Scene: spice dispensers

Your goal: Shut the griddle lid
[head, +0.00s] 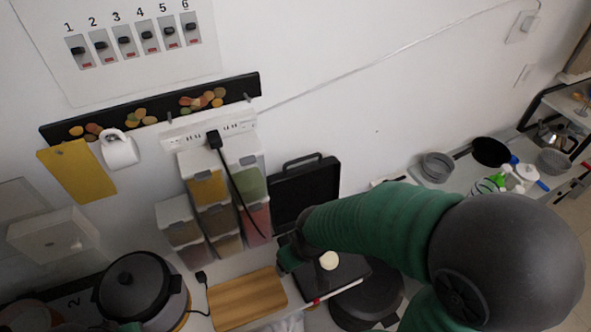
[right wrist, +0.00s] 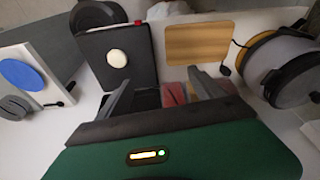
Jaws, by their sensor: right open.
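The black griddle stands open on the counter. Its lid (head: 305,192) is raised upright near the wall, with a handle along its top edge. The griddle base (head: 350,268) carries a round pale item (head: 329,260); both also show in the right wrist view, the base (right wrist: 100,75) and the item (right wrist: 117,58). My right gripper (head: 287,256) is over the left side of the griddle, in front of the lid's lower part. In the right wrist view my right gripper (right wrist: 160,92) has its fingers apart with nothing clearly held. My left gripper is not in view.
Spice dispensers (head: 212,205) stand left of the lid, with a black cord hanging in front. A wooden board (head: 247,298) lies left of the griddle base. A cooker (head: 138,285) is farther left. A dark round pan (head: 368,300) is close to the base's right.

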